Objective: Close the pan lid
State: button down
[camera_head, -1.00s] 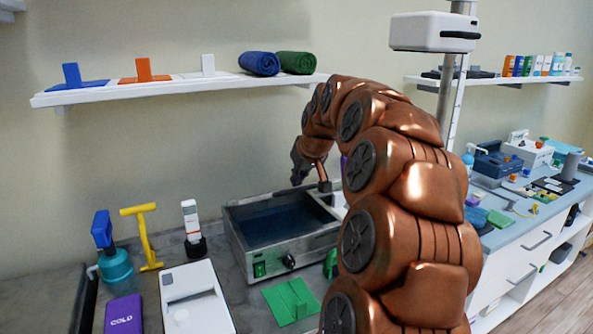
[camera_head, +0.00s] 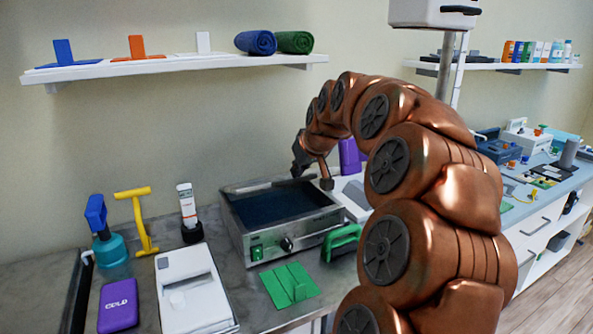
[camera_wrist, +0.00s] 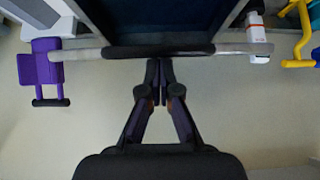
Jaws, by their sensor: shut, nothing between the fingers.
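The pan (camera_head: 303,228) is a steel box on the counter with a dark blue inside, open to view from above. A thin grey bar (camera_head: 252,187) with a dark grip runs along its back edge; it looks like the lid's edge, and the lid's face is hard to make out. In the wrist view the bar with its black grip (camera_wrist: 160,51) crosses just beyond my fingertips. My gripper (camera_wrist: 160,66) is shut and empty, at the middle of the grip; touching or apart, I cannot tell. In the head view my gripper (camera_head: 298,170) is above the pan's back edge.
A shelf (camera_head: 180,65) hangs above.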

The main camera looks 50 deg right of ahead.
jog(key=s+f+t+b, duration=0.2)
jog(key=f+b, duration=0.4)
jog(key=b, duration=0.2)
jog(key=s+a+f+t+h+b, duration=0.1)
jog(key=f+t+b, duration=0.1)
jog(key=f+b, duration=0.4)
jog(key=b, duration=0.3)
jog(key=shift+s+a+f+t+h, duration=0.15)
jog(key=shift+s+a+t+h, duration=0.05)
jog(key=shift+s+t+h, duration=0.15)
